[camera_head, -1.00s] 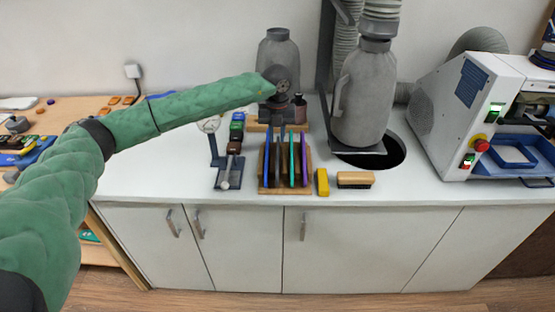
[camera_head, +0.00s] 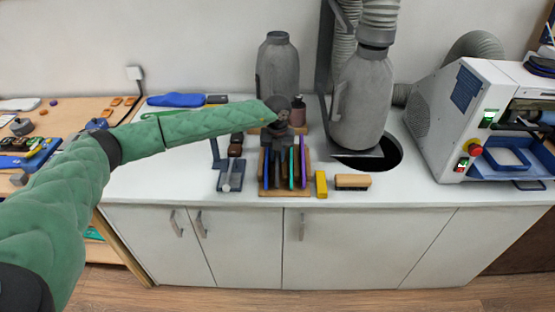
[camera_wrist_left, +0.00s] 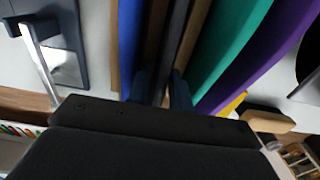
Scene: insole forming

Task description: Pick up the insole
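Several insoles stand on edge in a wooden rack (camera_head: 285,193) on the white counter. In the left wrist view they are a blue insole (camera_wrist_left: 130,35), a dark insole (camera_wrist_left: 170,40), a teal insole (camera_wrist_left: 230,40) and a purple insole (camera_wrist_left: 265,65). My left gripper (camera_head: 277,138) points down at the rack from above. In the left wrist view its fingers (camera_wrist_left: 161,88) are on either side of the dark insole, very close to its faces. I cannot tell whether they press on it. My right gripper is not in view.
A yellow block (camera_head: 321,184) and a wood-backed brush (camera_head: 352,182) lie right of the rack. A dark blue holder (camera_head: 230,176) stands left of it. Behind are grey bottle-shaped machine parts (camera_head: 362,100). A white machine (camera_head: 450,120) stands at right. The counter front is clear.

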